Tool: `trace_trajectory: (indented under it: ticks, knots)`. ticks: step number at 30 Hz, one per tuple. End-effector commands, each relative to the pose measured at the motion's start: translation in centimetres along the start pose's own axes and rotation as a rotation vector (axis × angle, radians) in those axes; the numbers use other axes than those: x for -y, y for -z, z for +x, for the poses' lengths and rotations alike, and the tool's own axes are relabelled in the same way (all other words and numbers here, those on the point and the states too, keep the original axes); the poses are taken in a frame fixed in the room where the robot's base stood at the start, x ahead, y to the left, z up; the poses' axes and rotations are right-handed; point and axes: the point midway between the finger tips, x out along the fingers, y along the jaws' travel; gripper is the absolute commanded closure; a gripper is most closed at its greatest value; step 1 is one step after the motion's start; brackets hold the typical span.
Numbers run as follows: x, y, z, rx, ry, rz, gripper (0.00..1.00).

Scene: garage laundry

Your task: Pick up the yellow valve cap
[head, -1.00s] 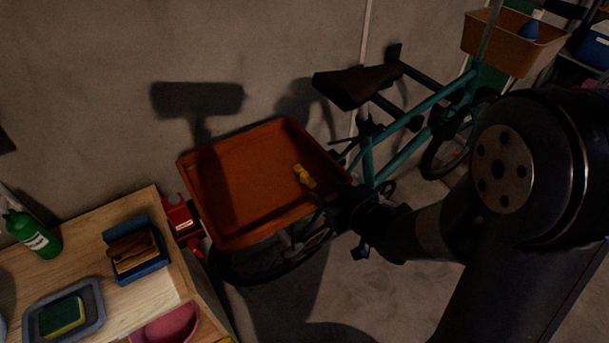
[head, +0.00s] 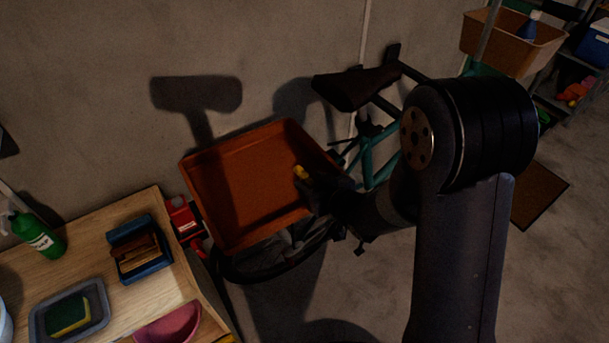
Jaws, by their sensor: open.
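The yellow valve cap (head: 301,172) lies in the orange tray (head: 215,212), toward its right side. Only its upper left part shows; my gripper (head: 312,187) covers the rest. My gripper is dark and reaches in over the tray's right edge from the right. Its tips are at or just above the cap. The jaws are open, but the picture is too dark to tell whether they are around the cap or touching it.
A teal bicycle with a dark saddle (head: 355,88) stands behind and right of the tray. A wooden table (head: 85,238) at left holds a green bottle (head: 36,235), a blue box (head: 152,276) and a sponge dish (head: 98,290). The tray's left part is bare.

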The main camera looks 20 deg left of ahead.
Motion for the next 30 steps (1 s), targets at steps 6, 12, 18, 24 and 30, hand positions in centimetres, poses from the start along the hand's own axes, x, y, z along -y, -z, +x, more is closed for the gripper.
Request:
trace_trajectory:
  ticks: [6,12,18,24,30]
  knots:
    - [0.01,-0.01,-0.01,0.0,0.0,0.0,0.59]
    - [0.01,-0.01,-0.02,0.0,0.0,0.0,0.76]
    - [0.01,-0.01,-0.03,0.0,0.0,0.0,0.92]
    - [0.01,0.0,-0.03,0.0,0.0,0.0,1.0]
    - [0.01,0.32,-0.14,-0.001,0.0,-0.001,1.0]
